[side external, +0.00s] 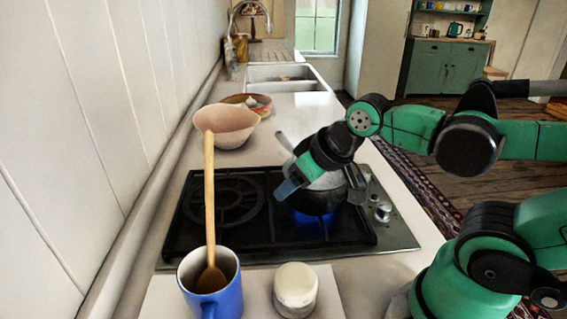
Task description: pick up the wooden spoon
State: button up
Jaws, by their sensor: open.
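The wooden spoon (209,195) stands in a blue mug (230,297) at the front of the counter. Its bowl end is down inside the mug and its handle points up, leaning slightly. My gripper (322,196) is open over the stove, to the right of and beyond the spoon, clear of it. One finger shows on each side in front of a dark pot (313,201). Whether the fingers touch the pot cannot be told.
The pot sits over a lit blue flame on the black gas stove (173,243). A white jar (295,287) stands right of the mug on a pale board (263,277). A pinkish bowl (226,127) stands behind the stove. The wall closes off the left.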

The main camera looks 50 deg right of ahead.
jog(key=n+g+y, duration=0.3)
jog(key=n+y, duration=0.5)
jog(key=y, duration=0.6)
send_near(212, 226)
jog(key=w+x, duration=0.1)
jog(key=x, duration=0.4)
jog(key=shift+x, duration=2.25)
jog(key=shift+r, duration=0.1)
grip_shut()
